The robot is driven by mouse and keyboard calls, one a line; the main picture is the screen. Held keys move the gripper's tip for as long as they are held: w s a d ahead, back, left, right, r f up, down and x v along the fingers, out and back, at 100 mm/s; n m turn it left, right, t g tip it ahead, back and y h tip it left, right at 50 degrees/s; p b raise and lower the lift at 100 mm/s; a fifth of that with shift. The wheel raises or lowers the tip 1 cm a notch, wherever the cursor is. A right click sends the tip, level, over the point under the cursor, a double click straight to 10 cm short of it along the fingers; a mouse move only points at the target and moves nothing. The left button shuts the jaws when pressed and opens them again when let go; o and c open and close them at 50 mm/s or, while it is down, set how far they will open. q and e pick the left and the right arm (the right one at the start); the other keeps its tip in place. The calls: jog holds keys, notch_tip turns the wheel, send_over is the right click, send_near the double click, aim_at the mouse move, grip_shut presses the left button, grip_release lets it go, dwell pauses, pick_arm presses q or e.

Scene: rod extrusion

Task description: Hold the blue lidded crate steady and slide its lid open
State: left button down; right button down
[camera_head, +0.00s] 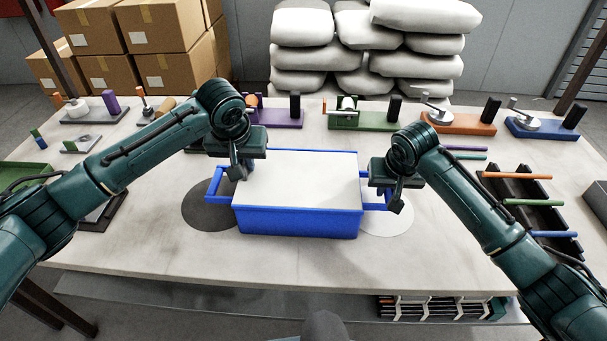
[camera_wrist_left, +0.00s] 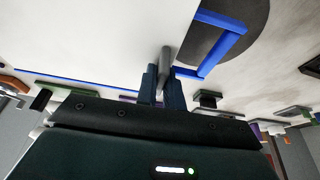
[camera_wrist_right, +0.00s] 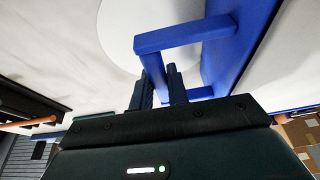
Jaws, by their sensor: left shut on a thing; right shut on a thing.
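The blue crate (camera_head: 298,222) stands upright at the middle of the table, with a handle on each short side. Its white lid (camera_head: 300,180) covers the top; a blue strip runs along its far edge. My left gripper (camera_head: 238,172) is at the lid's left end, shut on a small grey grip (camera_wrist_left: 166,57), also in the left wrist view. The left handle (camera_head: 214,184) is free beside it. My right gripper (camera_wrist_right: 165,85) is shut on the crate's right handle (camera_wrist_right: 185,37). In the head view that gripper partly hides the handle (camera_head: 376,206).
A dark disc (camera_head: 200,213) and a pale disc (camera_head: 392,222) lie on the table (camera_head: 170,254) under the crate's ends. Fixtures line the back, including a green one (camera_head: 362,121). A dark rack (camera_head: 520,190) with coloured rods stands right. The table front is clear.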

pick_arm(q)
jog(key=a, duration=1.4)
pick_arm(e)
jog(key=shift+d, duration=0.15)
pick_arm(q)
jog(key=c, duration=1.5)
grip_release()
dwell(1.0)
jog(key=shift+o, duration=0.2)
jog(key=shift+d+r, duration=0.1)
jog(key=v, duration=1.1)
jog(key=shift+s+r, duration=0.15)
jog(key=shift+r, duration=0.25)
pick_arm(e)
jog(key=c, duration=0.8)
grip_release()
pick_arm(q)
notch_tip(320, 180, up, 9)
jog(key=p, duration=0.9)
pick_arm(e)
jog(key=shift+r, duration=3.5)
